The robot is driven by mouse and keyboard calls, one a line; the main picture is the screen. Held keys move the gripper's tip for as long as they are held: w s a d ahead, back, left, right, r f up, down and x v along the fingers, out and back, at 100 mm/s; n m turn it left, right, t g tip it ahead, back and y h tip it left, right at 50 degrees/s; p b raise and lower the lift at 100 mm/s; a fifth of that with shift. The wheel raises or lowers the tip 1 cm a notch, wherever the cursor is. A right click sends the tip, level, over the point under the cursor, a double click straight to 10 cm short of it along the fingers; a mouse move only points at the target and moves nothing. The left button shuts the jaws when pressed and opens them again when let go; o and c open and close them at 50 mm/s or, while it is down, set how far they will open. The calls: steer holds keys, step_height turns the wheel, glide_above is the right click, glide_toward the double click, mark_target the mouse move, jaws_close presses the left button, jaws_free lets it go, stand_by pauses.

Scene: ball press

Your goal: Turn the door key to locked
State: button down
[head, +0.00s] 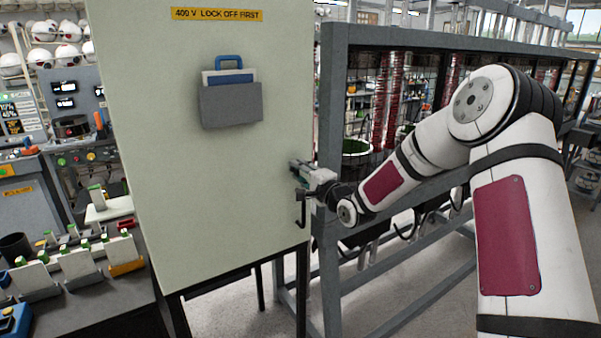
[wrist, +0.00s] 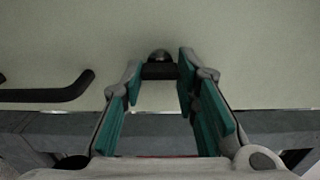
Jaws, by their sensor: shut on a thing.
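The pale cabinet door (head: 205,130) stands closed in the head view, with a yellow strip reading "400 V LOCK OFF FIRST" at its top. My gripper (head: 298,170) is at the door's right edge. In the wrist view the key (wrist: 160,68) shows as a dark piece with a rounded metal part, between the tips of my gripper (wrist: 160,85). The fingers with green pads are shut on it. The key's turn position cannot be read clearly. A black door handle (wrist: 50,95) is beside the gripper in the wrist view and hangs just below it in the head view (head: 300,208).
A grey metal frame (head: 325,140) stands right beside the door's right edge, close to my arm. A holder with a blue-handled item (head: 231,100) is on the door. A workbench with several green-topped parts (head: 75,265) is at left. Floor (head: 225,305) shows below the cabinet.

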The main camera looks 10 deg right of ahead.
steer(key=c, duration=1.2)
jaws_free()
steer(key=shift+c, duration=0.2)
steer(key=v, duration=1.2)
